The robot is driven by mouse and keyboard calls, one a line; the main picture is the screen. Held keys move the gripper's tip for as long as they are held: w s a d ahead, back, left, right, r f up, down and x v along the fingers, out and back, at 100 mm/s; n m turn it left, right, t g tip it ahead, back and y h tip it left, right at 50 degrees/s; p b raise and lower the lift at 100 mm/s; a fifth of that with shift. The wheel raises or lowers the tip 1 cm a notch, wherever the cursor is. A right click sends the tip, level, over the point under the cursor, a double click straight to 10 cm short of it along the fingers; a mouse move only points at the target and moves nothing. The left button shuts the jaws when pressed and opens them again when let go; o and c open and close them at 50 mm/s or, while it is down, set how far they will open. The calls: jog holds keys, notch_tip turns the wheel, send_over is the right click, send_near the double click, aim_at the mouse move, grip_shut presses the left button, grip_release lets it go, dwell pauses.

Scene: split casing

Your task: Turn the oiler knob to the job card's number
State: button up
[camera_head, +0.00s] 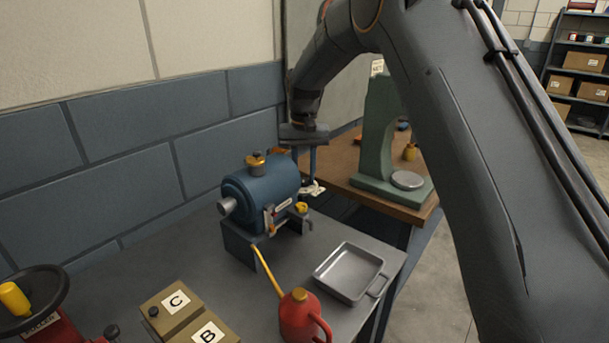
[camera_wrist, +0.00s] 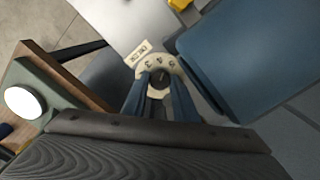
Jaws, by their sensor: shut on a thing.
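The oiler knob (camera_wrist: 160,78) is a small dark round knob at the centre of a cream dial (camera_wrist: 146,66) in the wrist view. Several numerals are printed round the dial, and a label plate sits at its upper left. My gripper (camera_wrist: 160,87) has its two blue fingers shut on the knob, one on each side. The knob's pointer is too small to read surely. In the head view, my gripper (camera_head: 312,180) reaches down at the right end of the blue casing (camera_head: 262,187), and the fingers mostly hide the knob there. I cannot make out a job card.
A grey tray (camera_head: 322,272) and a red oil can (camera_head: 297,322) with a yellow spout stand in front of the casing. Boxes marked C and B (camera_head: 170,328) are at the lower left. A green stand (camera_head: 378,135) is on the wooden bench behind.

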jog(key=shift+m, duration=1.2)
jog(key=o, duration=0.8)
jog(key=shift+s, duration=0.1)
